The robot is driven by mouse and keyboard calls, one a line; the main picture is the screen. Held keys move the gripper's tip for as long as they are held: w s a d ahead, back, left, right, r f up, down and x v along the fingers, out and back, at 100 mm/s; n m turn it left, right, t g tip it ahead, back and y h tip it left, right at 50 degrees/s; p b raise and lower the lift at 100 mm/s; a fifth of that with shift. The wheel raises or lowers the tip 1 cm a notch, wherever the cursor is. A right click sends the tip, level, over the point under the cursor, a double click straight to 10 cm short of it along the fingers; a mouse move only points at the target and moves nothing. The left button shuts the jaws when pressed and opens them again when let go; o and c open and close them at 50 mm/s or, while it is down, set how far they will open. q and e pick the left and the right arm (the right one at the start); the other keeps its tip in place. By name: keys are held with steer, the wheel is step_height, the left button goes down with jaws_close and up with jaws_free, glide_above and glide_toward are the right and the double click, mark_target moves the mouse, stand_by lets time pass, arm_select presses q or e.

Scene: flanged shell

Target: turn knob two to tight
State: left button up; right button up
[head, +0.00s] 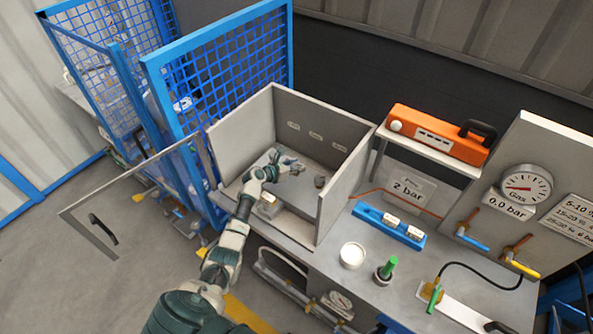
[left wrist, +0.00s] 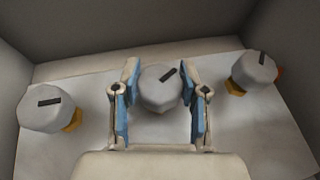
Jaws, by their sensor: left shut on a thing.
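Three grey faceted knobs show in the left wrist view, each with a black mark on top. The middle knob (left wrist: 158,90) is between the blue-padded fingers of my left gripper (left wrist: 158,98), which is shut on it. Its mark slants up to the right. The left knob (left wrist: 46,108) has a nearly level mark, and the right knob (left wrist: 253,71) has a nearly upright mark. In the head view my left gripper (head: 286,164) is inside the grey open-topped box and hides the middle knob. My right gripper is not in view.
The grey box walls (head: 347,183) stand close around the knobs. A clear door (head: 135,205) is swung open at the left. To the right are an orange case (head: 437,133), a blue rack (head: 389,226), a white round tub (head: 352,255) and a gauge panel (head: 548,170).

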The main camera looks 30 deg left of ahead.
arm_select(q)
steer(key=m+g+h+b, duration=0.1)
steer(key=b, duration=0.1)
steer(key=m+g+h+b, duration=0.1)
steer(key=m+h+b, duration=0.1)
steer(key=m+g+h+b, duration=0.1)
steer(key=b, duration=0.1)
steer(key=shift+f+m+h, duration=0.3)
steer(key=shift+m+h, duration=0.1)
steer(key=shift+b, duration=0.5)
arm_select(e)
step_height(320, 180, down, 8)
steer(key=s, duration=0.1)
arm_select(q)
steer(key=shift+m+g+h+b, duration=0.6)
steer(key=shift+m+b, duration=0.1)
steer(key=shift+b, duration=0.2)
steer(key=shift+r, duration=0.15)
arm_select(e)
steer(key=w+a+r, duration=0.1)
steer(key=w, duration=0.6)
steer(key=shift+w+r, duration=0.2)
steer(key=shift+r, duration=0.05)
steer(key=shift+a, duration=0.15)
arm_select(q)
steer(key=o, duration=1)
steer(key=shift+o, duration=0.8)
steer(key=shift+a, duration=0.1)
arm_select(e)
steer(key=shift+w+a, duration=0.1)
